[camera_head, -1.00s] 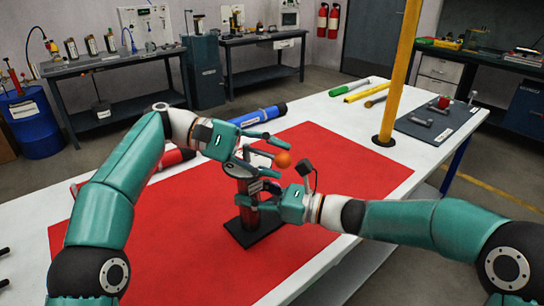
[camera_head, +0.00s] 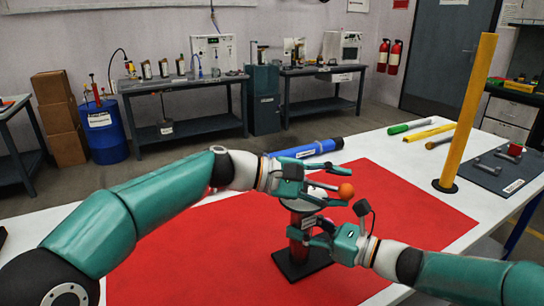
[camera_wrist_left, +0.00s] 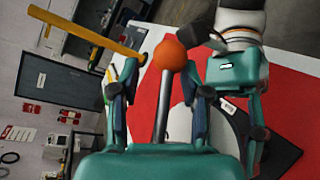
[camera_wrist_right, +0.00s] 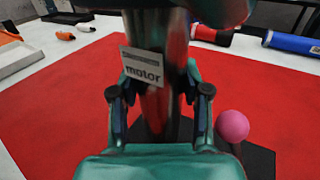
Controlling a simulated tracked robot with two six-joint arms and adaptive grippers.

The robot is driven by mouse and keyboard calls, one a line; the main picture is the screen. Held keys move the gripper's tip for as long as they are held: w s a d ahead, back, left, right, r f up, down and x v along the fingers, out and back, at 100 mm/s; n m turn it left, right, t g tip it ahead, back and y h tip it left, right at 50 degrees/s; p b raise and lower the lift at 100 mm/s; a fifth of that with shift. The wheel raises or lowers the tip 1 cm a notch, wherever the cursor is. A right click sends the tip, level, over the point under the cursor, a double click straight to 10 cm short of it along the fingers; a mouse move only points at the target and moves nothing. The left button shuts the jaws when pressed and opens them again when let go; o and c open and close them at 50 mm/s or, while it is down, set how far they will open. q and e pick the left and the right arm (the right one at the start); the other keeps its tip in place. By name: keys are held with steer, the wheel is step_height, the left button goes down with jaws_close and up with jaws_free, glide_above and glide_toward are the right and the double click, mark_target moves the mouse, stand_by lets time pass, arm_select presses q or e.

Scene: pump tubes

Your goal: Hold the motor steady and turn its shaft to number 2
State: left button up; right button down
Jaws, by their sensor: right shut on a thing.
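The motor (camera_head: 300,250) is an upright dark red cylinder on a black square base, standing on the red mat. Its "motor" label (camera_wrist_right: 143,67) shows in the right wrist view. My right gripper (camera_head: 303,232) is shut on the motor's body, one finger on each side. The shaft's lever rod (camera_wrist_left: 161,108) ends in an orange ball (camera_head: 346,190). My left gripper (camera_head: 335,186) is above the motor with its fingers open on either side of the rod, with gaps showing. The ball sticks out past the fingers (camera_wrist_left: 170,55). I cannot read any number marks.
The red mat (camera_head: 400,200) is mostly clear around the motor. A blue tube (camera_head: 315,147) lies behind my left gripper. A yellow pole (camera_head: 466,115) stands to the right, before a grey mat (camera_head: 500,183) with tools. A pink ball (camera_wrist_right: 232,126) shows beside the base in the right wrist view.

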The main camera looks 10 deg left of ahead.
arm_select(q)
steer(key=v, duration=1.2)
steer(key=w+m, duration=0.1)
steer(key=w+d+r+m+h, duration=0.1)
steer(key=w+m, duration=0.2)
steer(key=shift+d+r+g+h, duration=0.2)
steer(key=shift+d+g+h, duration=0.1)
steer(key=shift+d+g, duration=0.1)
steer(key=shift+w+d+m+g+h, duration=0.35)
steer(key=shift+w+m+g, duration=0.2)
steer(key=shift+m, duration=0.55)
steer(key=shift+w+d+f+m+g, duration=0.15)
steer(key=shift+d+m+g, duration=0.1)
steer(key=shift+m, duration=0.35)
steer(key=shift+w+d+f+m+g, duration=0.1)
steer(key=shift+w+m+g, duration=0.1)
steer(key=shift+m, duration=0.4)
steer(key=f+m, duration=0.1)
steer(key=f+m+g, duration=0.2)
steer(key=shift+w+d+m, duration=0.2)
steer(key=shift+d+m, duration=0.1)
steer(key=d, duration=0.8)
steer(key=shift+w+a+n+t, duration=1.5)
steer(key=shift+w+a+t, duration=0.2)
steer(key=shift+w+t, duration=0.7)
steer(key=s+a+r, duration=0.1)
steer(key=a, duration=0.9)
steer(key=shift+s, duration=0.4)
